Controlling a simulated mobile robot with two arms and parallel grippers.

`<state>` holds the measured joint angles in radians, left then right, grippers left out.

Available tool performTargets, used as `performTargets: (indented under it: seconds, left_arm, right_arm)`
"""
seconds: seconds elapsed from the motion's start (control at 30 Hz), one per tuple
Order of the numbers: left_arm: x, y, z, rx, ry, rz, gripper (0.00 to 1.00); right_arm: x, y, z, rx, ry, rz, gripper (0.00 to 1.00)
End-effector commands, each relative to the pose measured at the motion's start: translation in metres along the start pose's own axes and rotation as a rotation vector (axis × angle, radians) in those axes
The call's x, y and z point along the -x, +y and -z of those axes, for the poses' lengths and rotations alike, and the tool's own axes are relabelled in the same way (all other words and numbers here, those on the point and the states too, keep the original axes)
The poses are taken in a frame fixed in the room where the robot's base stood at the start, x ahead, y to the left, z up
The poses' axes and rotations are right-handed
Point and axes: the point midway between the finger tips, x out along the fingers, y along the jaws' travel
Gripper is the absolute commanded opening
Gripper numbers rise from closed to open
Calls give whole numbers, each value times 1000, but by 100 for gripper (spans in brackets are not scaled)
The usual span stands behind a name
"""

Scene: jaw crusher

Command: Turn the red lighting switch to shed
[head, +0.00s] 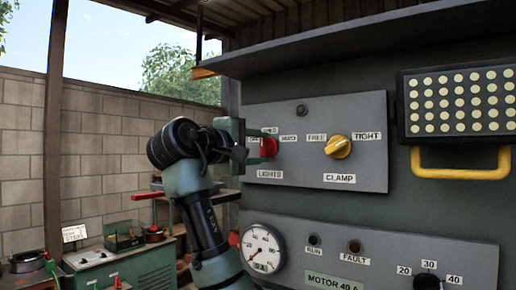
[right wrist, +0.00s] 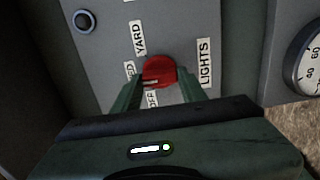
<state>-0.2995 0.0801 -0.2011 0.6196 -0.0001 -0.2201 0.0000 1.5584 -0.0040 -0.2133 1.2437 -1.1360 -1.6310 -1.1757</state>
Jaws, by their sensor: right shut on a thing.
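The red lighting switch (head: 268,147) is a round knob on the upper grey panel, above the LIGHTS label. My right gripper (head: 258,147) reaches it from the left, and its green fingers are shut on the knob. In the right wrist view the switch (right wrist: 160,70) sits between the fingertips of the gripper (right wrist: 160,80). The YARD label is clear there; two others, one ending in ED, are partly covered by the fingers. A pale mark shows low on the knob, but its exact pointing is hard to tell. My left gripper is not in view.
A yellow clamp knob (head: 338,147) sits to the right on the same panel (head: 365,110). A lamp with a yellow handle (head: 460,172) is farther right. Below are a gauge (head: 262,250) and the motor panel (head: 390,255). A bench with green boxes (head: 125,260) stands at left.

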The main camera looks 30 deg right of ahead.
Motion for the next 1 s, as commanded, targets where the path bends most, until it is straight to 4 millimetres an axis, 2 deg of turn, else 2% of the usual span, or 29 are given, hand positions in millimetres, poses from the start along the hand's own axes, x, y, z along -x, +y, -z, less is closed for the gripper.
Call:
performTargets:
  seconds: [0.03,0.07,0.1,0.13,0.5,0.8,1.0]
  left_arm:
    - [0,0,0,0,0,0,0]
    - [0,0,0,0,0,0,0]
    - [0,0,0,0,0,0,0]
    - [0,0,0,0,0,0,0]
    - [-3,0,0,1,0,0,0]
    - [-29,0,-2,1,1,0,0]
    - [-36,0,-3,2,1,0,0]
  right_arm:
    - [0,2,-1,-2,-1,-6,1]
    - [0,3,-1,-2,-1,-6,47]
    - [0,2,-1,-2,-1,-6,58]
    - [0,2,-1,-1,-1,-5,64]
    - [5,0,0,-1,1,-2,64]
    - [52,-3,0,-1,3,-3,64]
    - [74,-1,0,0,0,-2,64]
